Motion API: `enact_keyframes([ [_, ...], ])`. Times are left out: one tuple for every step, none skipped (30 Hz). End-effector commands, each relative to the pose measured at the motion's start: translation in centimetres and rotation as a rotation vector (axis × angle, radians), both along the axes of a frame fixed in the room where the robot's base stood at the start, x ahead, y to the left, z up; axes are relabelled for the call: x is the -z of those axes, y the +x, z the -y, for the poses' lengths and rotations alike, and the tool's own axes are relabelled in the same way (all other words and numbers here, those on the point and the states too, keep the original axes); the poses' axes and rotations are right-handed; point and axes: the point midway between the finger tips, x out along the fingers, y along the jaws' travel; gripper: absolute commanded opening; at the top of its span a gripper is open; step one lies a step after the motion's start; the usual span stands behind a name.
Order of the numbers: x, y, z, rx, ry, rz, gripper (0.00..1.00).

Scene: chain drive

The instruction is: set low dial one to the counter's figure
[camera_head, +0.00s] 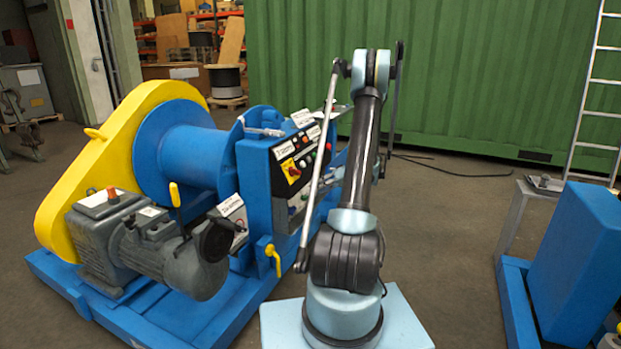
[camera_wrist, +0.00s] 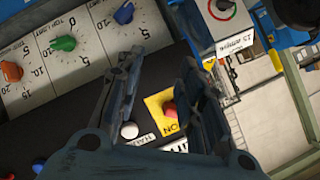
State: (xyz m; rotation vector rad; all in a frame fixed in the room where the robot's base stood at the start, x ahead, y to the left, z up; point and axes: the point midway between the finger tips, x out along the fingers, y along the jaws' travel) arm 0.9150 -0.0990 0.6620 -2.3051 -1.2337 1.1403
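Three dials sit on pale scale plates on a dark panel in the wrist view: an orange knob (camera_wrist: 12,71), a green knob (camera_wrist: 62,43) and a blue knob (camera_wrist: 124,12). Their plates carry printed numbers and small, tilted lettering; I cannot tell which is low dial one. No counter figure is readable. The control panel (camera_head: 286,152) shows in the head view on the blue machine. My arm stands in front of it and the gripper is not clearly visible there.
A red knob on a yellow plate (camera_wrist: 155,101) and a white button (camera_wrist: 129,130) lie close to my fingers. A blue machine block (camera_head: 580,255) stands at right; bare floor (camera_head: 450,220) lies between.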

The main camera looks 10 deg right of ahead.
Motion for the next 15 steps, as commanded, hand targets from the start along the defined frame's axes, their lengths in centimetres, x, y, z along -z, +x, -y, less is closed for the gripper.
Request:
enact_keyframes([
  [-0.6,-0.3,-0.4,0.0,-0.007,-0.009,0.35],
  [-0.8,-0.4,-0.6,0.001,-0.01,-0.013,0.35],
  [-1.2,-0.5,-0.8,0.003,-0.015,-0.02,0.35],
  [-1.5,-0.7,-0.9,0.005,-0.02,-0.026,0.35],
  [-1.7,-0.8,-1.1,0.006,-0.023,-0.032,0.35],
  [-2.1,-1.0,-1.3,0.008,-0.029,-0.039,0.35],
  [-2.4,-1.1,-1.4,0.009,-0.033,-0.045,0.35],
  [-2.6,-1.3,-1.6,0.01,-0.036,-0.049,0.35],
  [-3.0,-1.5,-1.8,0.012,-0.041,-0.056,0.35],
  [-3.2,-1.7,-2.0,0.012,-0.046,-0.062,0.35],
  [-3.5,-1.8,-2.1,0.014,-0.051,-0.068,0.35],
  [-3.8,-2.0,-2.4,0.016,-0.054,-0.074,0.35],
  [-4.1,-2.2,-2.5,0.016,-0.058,-0.079,0.35],
  [-4.3,-2.3,-2.7,0.018,-0.063,-0.084,0.35],
  [-4.6,-2.6,-2.9,0.02,-0.069,-0.091,0.35],
])
